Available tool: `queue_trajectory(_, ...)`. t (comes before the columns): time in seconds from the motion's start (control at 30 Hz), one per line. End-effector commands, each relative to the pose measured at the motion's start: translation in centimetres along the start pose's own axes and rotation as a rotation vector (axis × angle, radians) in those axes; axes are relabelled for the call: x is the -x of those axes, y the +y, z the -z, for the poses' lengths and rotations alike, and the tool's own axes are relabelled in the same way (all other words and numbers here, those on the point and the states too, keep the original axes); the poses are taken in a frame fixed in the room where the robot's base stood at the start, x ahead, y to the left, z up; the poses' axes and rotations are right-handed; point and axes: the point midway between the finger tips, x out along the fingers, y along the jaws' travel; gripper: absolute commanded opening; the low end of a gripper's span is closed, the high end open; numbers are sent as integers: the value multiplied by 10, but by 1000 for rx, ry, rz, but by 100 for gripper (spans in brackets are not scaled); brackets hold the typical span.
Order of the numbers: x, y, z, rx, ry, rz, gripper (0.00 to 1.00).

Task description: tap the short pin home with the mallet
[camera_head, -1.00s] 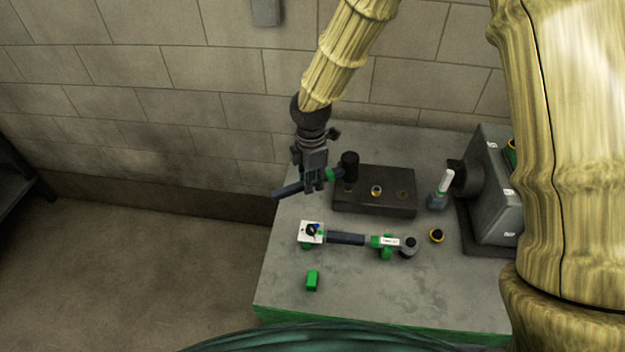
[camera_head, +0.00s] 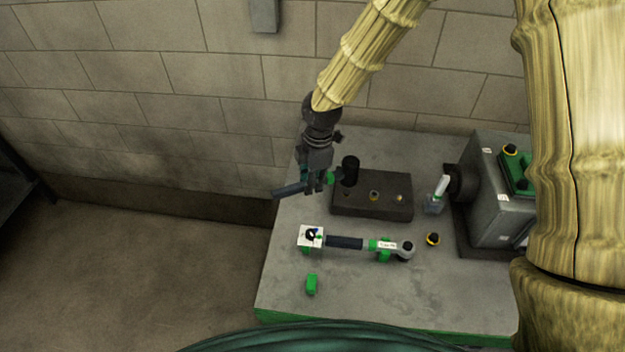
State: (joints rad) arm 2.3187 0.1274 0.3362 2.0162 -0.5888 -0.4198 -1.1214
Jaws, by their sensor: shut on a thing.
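My gripper (camera_head: 315,185) is shut on the mallet's handle (camera_head: 290,189), which sticks out to the left of the fingers. The mallet's black head (camera_head: 350,170), with a green collar beside it, is over the left end of a dark block (camera_head: 372,210). I cannot tell whether the head touches the block or anything in it. Small fittings show in the block's top, one near the middle (camera_head: 374,195) and one at the right (camera_head: 400,198). They are too small for me to tell which is the short pin. The head covers part of the block's left end.
A torque-wrench-like tool (camera_head: 344,242) lies on green supports at the front, by a white plate (camera_head: 311,236). A green block (camera_head: 312,284), a yellow-black ring (camera_head: 433,239), a white-topped bottle (camera_head: 440,190) and a grey machine (camera_head: 490,205) share the bench. The front of the bench is mostly clear.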

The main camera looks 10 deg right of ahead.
Motion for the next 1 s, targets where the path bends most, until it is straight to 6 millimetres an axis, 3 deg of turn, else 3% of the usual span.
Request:
queue_trajectory(0.5, -1, 0, 0, 0, -1, 0, 0)
queue_trajectory(0.63, -18, 0, -2, 0, -1, 0, 0)
queue_trajectory(0.87, -66, 0, -7, 0, -1, 1, 0)
queue_trajectory(1.0, -59, 0, -6, 0, -1, -1, 0)
